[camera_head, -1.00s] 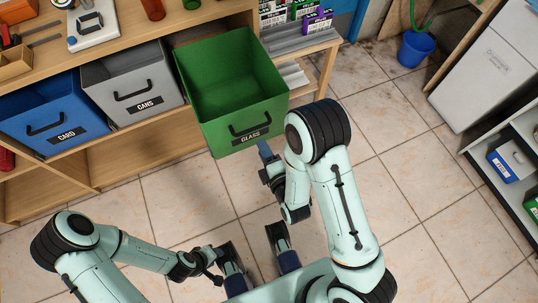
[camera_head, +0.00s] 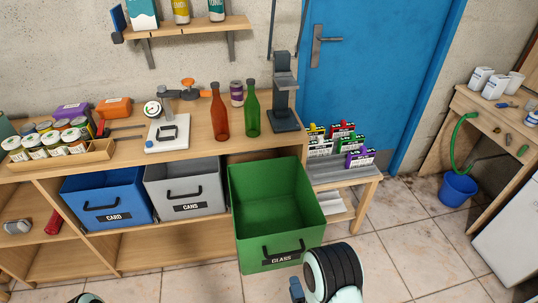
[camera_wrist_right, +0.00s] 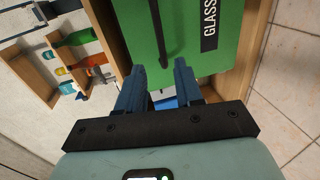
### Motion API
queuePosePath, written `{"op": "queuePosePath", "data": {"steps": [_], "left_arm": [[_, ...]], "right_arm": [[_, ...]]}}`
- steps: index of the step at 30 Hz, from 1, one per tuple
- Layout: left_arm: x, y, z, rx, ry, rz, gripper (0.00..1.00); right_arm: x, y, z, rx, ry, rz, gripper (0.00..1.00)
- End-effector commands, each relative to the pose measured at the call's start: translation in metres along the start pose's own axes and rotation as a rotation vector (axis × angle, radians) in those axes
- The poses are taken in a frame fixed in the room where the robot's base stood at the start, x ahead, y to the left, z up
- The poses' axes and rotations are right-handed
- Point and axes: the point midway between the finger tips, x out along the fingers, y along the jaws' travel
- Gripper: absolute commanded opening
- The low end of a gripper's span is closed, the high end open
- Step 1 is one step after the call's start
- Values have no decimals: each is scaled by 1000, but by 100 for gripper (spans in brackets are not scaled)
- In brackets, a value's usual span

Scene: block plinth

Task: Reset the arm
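The green GLASS bin (camera_head: 278,205) sticks out from the shelf and looks empty; its black handle (camera_head: 284,252) is on the front. My right gripper (camera_head: 297,288) barely shows at the bottom of the head view, just in front of the bin. In the right wrist view my right gripper (camera_wrist_right: 158,78) has its blue fingers apart with nothing held. The bin's green front (camera_wrist_right: 185,35) and black handle (camera_wrist_right: 158,35) lie beyond the fingertips; I cannot tell the exact gap. My left gripper is out of view.
A blue CARD bin (camera_head: 107,195) and a grey CANS bin (camera_head: 184,186) sit in the shelf to the left. Bottles, including a brown one (camera_head: 219,115), and jars stand on the bench top. A blue bucket (camera_head: 457,189) stands at right. Tiled floor (camera_head: 385,260) is clear between.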

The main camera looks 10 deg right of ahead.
Motion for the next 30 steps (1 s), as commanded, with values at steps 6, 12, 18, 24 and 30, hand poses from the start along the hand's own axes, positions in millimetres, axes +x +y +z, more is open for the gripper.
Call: {"op": "queuePosePath", "data": {"steps": [6,12,18,24,30], "left_arm": [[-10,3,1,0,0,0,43],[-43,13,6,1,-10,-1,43],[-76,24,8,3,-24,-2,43],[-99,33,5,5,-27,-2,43],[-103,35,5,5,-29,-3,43]], "right_arm": [[-2,-15,7,128,-24,-108,36],[-35,-79,21,688,-218,-526,36],[-105,-122,9,1313,-642,-935,36],[-160,-120,-12,1669,-1060,-1160,36],[-179,-117,-21,1760,-1226,-1225,36]]}}
